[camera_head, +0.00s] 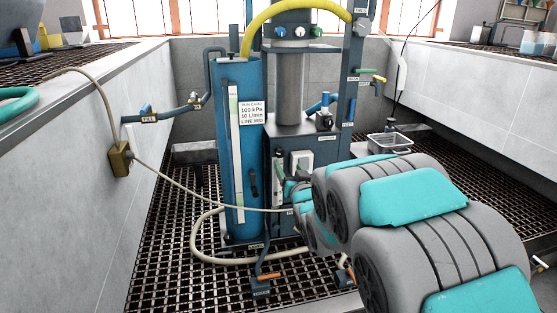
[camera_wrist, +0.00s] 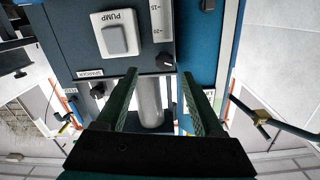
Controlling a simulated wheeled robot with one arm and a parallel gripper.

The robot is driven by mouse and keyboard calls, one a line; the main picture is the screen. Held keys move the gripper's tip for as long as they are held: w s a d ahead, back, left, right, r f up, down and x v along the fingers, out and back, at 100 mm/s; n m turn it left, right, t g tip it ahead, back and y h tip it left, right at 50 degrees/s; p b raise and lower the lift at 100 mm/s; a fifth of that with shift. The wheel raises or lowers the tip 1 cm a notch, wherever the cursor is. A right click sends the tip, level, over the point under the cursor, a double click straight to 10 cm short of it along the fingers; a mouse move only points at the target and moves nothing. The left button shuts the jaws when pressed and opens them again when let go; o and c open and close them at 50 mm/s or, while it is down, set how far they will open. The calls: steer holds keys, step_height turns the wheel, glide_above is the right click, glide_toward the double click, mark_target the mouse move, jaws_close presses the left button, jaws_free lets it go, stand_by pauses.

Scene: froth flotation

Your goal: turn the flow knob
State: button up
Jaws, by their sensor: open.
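A small black knob (camera_wrist: 165,60) sits at the end of a numbered scale strip (camera_wrist: 162,22) on the dark panel in the wrist view. It is likely the flow knob, but I can read no label on it. My gripper (camera_wrist: 158,76) is open, its two green fingers pointing at the panel. The knob shows between the fingertips, nearer the right one; I cannot tell if they touch. In the head view the scale strip (camera_head: 278,165) shows on the panel, while my arm hides most of the area around my gripper.
A grey PUMP switch (camera_wrist: 116,36) is beside the scale. Another dark knob (camera_wrist: 97,90) is near the SPARGER label (camera_wrist: 89,73). A blue column (camera_head: 228,140) stands left of the panel (camera_head: 285,135). A cream hose (camera_head: 205,232) and a metal grating (camera_head: 160,265) lie below.

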mark_target(280, 154)
steer(key=shift+t+y, duration=0.3)
steer(key=shift+a+x, duration=0.15)
steer(key=shift+x, duration=1.95)
steer(key=shift+a+x, duration=0.15)
steer(key=shift+x, duration=1.9)
steer(key=shift+s+r, duration=0.1)
steer(key=shift+r, duration=0.05)
jaws_close()
